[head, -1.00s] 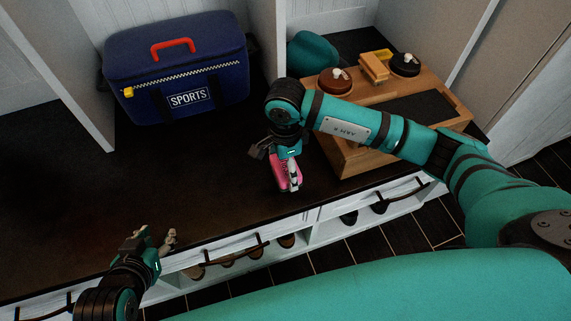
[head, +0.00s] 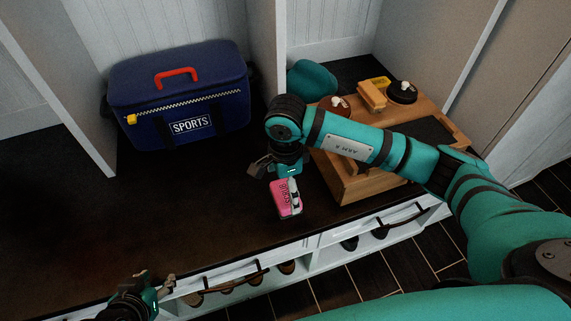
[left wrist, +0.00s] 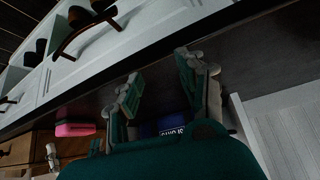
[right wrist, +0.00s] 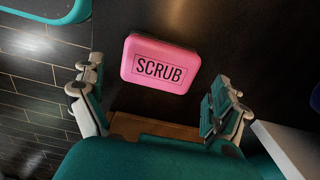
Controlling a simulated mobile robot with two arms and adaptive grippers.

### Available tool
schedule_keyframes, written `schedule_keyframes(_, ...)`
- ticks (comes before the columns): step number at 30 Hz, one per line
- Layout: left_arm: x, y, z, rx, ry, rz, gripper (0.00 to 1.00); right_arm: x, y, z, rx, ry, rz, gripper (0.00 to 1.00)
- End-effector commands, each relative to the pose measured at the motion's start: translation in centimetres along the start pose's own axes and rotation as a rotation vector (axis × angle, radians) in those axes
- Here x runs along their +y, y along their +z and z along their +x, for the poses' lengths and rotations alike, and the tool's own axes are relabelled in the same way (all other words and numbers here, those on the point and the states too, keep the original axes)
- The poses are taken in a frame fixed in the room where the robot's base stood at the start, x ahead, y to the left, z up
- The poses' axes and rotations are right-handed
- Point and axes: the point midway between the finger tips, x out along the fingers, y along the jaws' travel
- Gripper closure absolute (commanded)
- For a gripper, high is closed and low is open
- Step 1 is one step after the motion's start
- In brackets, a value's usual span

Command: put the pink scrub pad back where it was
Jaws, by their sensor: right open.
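The pink scrub pad (head: 282,203) lies on the dark bench top (head: 190,215) near its front edge, left of the wooden box. In the right wrist view the pad (right wrist: 160,64) lies with its SCRUB label facing the camera, ahead of the fingers. My right gripper (head: 283,180) is open above the pad, partly covering it in the head view; its fingers (right wrist: 153,75) stand apart with nothing held. My left gripper (head: 152,290) is low at the bench's front edge. Its fingers (left wrist: 160,68) are apart and empty. The pad (left wrist: 75,129) also shows in the left wrist view.
The wooden box (head: 365,186) with round tins and a yellow-topped block stands at the right. A blue sports bag (head: 180,95) sits at the back left. White dividers flank the bench, and shoe cubbies (head: 320,262) run below its front. The bench's left part is clear.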

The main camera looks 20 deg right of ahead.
Motion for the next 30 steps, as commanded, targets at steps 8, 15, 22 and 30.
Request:
schedule_keyframes(8, -0.7, 5.6, -2.2, -0.281, -0.016, -0.009, 0.60, -0.1, 0.0, -6.2, -0.001, -0.003, 0.000, 0.00)
schedule_keyframes(15, -0.8, 6.3, -2.9, -0.325, -0.018, -0.011, 0.60, 0.0, 0.0, -8.7, -0.001, 0.000, 0.002, 0.00)
schedule_keyframes(22, -0.8, 6.4, -2.9, -0.329, -0.018, -0.011, 0.60, 0.0, 0.0, -8.9, 0.000, 0.001, 0.002, 0.00)
schedule_keyframes(30, -0.8, 6.4, -2.9, -0.328, -0.018, -0.011, 0.60, 0.0, 0.0, -8.9, 0.000, 0.001, 0.001, 0.00)
